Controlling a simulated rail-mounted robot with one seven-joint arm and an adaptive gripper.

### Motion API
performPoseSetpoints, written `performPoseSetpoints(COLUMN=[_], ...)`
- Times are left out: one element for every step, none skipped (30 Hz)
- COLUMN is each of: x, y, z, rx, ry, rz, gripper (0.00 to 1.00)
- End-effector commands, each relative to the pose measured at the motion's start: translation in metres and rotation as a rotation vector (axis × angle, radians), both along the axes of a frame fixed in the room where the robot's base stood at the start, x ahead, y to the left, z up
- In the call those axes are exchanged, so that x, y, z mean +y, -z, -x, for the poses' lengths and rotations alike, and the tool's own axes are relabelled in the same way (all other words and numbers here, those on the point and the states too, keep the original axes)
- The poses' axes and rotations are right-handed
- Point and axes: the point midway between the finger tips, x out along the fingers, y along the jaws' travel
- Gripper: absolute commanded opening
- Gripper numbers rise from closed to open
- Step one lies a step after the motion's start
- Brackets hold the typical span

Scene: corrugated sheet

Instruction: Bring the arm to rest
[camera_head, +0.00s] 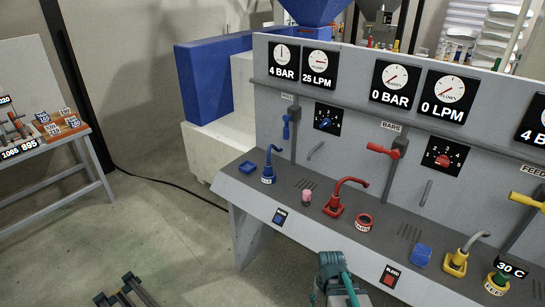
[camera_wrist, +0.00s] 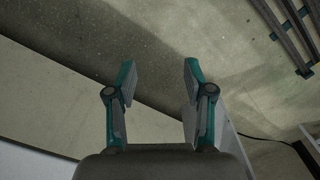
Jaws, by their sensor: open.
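My gripper (camera_wrist: 158,75) is open and empty in the wrist view. Its two fingers stand apart with bare floor (camera_wrist: 160,40) beyond them. In the head view, part of my arm (camera_head: 337,280) shows at the bottom centre, in front of the grey panel bench (camera_head: 300,222). My fingertips cannot be made out there. I see nothing touching the fingers.
The bench carries a blue tap (camera_head: 269,163), a red tap (camera_head: 340,198), a yellow tap (camera_head: 458,262), a pink piece (camera_head: 306,196) and a blue block (camera_head: 422,255). A side table (camera_head: 60,145) stands at left. The floor between is mostly clear.

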Motion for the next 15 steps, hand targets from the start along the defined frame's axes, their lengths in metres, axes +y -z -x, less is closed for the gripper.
performPoseSetpoints(x=[0.0,0.0,0.0,0.0,0.0,0.0,0.0,0.0,0.0,0.0,0.0,0.0,0.0,0.0,0.0], y=[0.009,0.014,0.02,0.025,0.029,0.036,0.041,0.047,0.055,0.061,0.067,0.076,0.084,0.092,0.101], z=[0.008,0.012,0.018,0.022,0.027,0.034,0.039,0.045,0.054,0.061,0.069,0.08,0.089,0.1,0.113], rx=[0.018,0.028,0.041,0.053,0.063,0.079,0.091,0.104,0.124,0.138,0.155,0.179,0.199,0.22,0.248], ry=[0.003,0.003,0.004,0.005,0.005,0.006,0.007,0.007,0.008,0.008,0.008,0.008,0.008,0.009,0.009], rz=[-0.001,-0.002,-0.002,-0.002,-0.002,-0.002,-0.003,-0.003,-0.003,-0.003,-0.003,-0.003,-0.003,-0.003,-0.003], gripper=[0.53,0.53,0.53,0.53,0.53,0.53,0.53,0.53,0.53,0.53,0.53,0.53,0.53,0.53,0.53])
